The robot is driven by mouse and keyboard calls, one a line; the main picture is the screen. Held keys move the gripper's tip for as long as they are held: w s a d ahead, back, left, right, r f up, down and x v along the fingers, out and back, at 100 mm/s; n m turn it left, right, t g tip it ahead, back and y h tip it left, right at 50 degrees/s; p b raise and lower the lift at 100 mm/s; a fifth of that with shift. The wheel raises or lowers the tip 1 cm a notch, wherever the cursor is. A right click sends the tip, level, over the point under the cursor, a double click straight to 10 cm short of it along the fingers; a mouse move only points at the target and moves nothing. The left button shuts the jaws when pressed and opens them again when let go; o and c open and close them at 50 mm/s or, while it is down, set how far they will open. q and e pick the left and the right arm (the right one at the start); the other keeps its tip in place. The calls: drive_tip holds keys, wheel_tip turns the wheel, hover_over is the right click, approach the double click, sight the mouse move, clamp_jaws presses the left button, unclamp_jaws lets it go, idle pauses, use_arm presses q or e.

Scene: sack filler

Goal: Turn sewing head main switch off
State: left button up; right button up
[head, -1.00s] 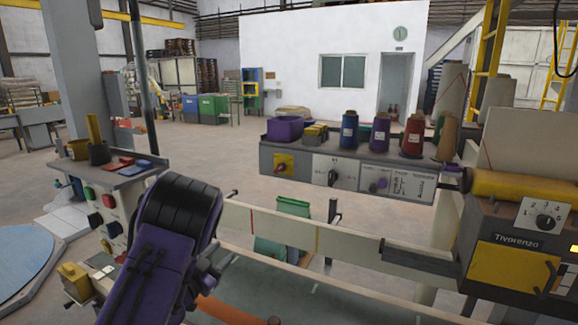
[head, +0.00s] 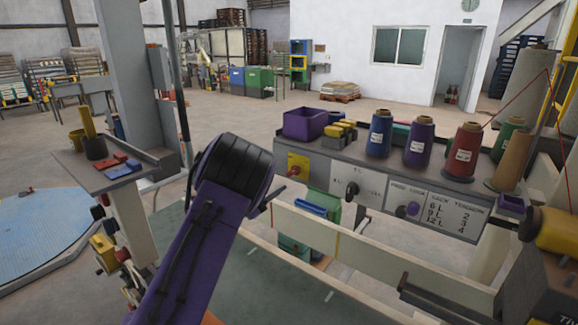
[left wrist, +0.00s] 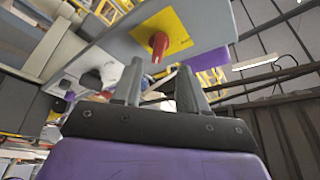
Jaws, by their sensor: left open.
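The main switch is a red rotary handle (head: 294,171) on a yellow plate (head: 299,160) at the left end of a grey control panel. In the left wrist view the red handle (left wrist: 158,44) on its yellow plate (left wrist: 172,27) is just beyond my fingertips, its shaft pointing towards them. My left gripper (head: 272,192) is partly hidden by my purple arm and sits just left of and below the switch. In the left wrist view its two grey fingers (left wrist: 160,77) are apart with nothing between them. My right gripper is not in view.
A cream rail (head: 340,245) runs below. A pedestal tray (head: 112,168) is at left.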

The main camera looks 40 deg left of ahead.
sight(290, 174)
use_arm(q)
drive_tip(key=p+x, duration=0.2)
drive_tip(key=x, duration=0.3)
drive_tip(key=shift+w+d, duration=0.1)
drive_tip(key=shift+w, duration=0.35)
drive_tip(key=shift+s, duration=0.1)
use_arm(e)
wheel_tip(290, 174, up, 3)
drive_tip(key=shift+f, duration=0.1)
use_arm(q)
drive_tip(key=c, duration=0.7)
drive_tip(key=shift+c, duration=0.2)
